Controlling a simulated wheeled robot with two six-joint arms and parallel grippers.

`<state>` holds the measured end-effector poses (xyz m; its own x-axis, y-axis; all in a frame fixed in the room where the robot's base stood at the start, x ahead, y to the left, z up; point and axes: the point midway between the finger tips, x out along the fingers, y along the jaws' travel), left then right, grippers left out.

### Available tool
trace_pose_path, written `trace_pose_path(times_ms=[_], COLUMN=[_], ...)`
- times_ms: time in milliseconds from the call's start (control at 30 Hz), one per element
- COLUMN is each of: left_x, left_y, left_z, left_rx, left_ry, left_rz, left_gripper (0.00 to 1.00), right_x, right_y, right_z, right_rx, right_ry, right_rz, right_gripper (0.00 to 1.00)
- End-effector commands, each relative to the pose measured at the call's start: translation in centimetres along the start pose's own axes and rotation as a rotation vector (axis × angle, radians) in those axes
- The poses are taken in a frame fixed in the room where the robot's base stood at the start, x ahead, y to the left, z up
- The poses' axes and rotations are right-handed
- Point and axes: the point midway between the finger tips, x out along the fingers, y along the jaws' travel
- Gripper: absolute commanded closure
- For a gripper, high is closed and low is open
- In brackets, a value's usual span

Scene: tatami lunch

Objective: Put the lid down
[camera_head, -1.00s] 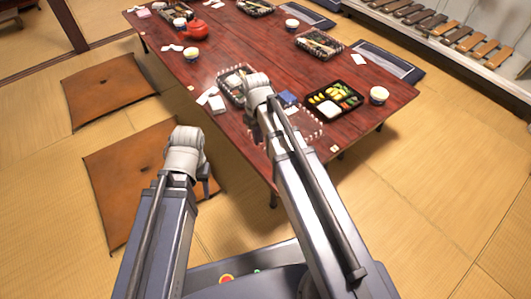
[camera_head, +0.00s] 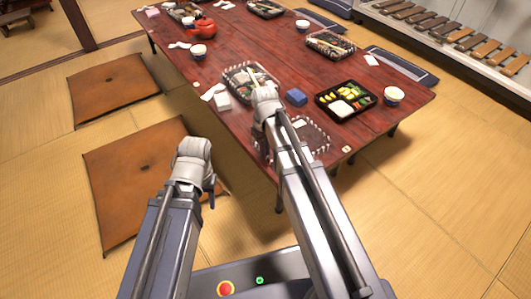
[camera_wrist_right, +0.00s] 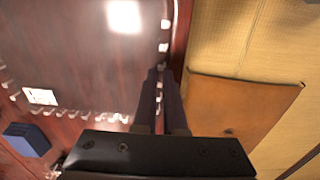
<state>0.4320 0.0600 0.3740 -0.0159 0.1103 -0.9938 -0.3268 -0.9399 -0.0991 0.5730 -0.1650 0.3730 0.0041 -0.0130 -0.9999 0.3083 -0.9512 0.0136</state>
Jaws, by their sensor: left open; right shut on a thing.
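The lid (camera_head: 313,131) is clear, with a rim of white dashes. In the head view it is over the table's near end, partly behind my right arm; whether it touches the wood is unclear. In the right wrist view its dashed rim (camera_wrist_right: 164,47) runs up to my right gripper (camera_wrist_right: 161,72), which is shut on that edge. In the head view my right wrist hides the fingers. My left gripper (camera_head: 211,192) is open and empty, off the table above the floor. An open black lunch box (camera_head: 346,99) with rice and vegetables sits beyond the lid.
The red-brown table (camera_head: 240,45) holds a blue box (camera_head: 296,97), a cup (camera_head: 394,95), a second lunch box (camera_head: 250,80) left of my right wrist and a red teapot (camera_head: 201,28). Brown cushions (camera_head: 140,165) lie on the tatami at left.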

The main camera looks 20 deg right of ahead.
Motion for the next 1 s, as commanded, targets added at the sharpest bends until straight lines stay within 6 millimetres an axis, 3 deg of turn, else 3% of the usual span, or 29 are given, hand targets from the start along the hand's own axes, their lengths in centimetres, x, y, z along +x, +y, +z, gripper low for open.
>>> trace_pose_path(times_ms=[267,300,533,1000], left_x=[0.3,0.1,0.1,-0.8], left_y=[0.0,0.0,0.0,-0.1], left_z=[0.0,0.0,0.0,0.1], left_rx=[0.0,0.0,0.0,0.0], left_ry=[0.0,0.0,0.0,0.0], left_rz=[0.0,0.0,0.0,0.0], left_gripper=[0.5,0.5,0.5,0.5], right_x=[0.3,0.1,0.1,-0.8], right_y=[0.0,0.0,0.0,0.0], right_z=[0.0,0.0,0.0,0.0], right_rx=[0.0,0.0,0.0,0.0], right_ry=[0.0,0.0,0.0,0.0], right_rz=[0.0,0.0,0.0,0.0], right_gripper=[1.0,0.87,0.62,0.62])
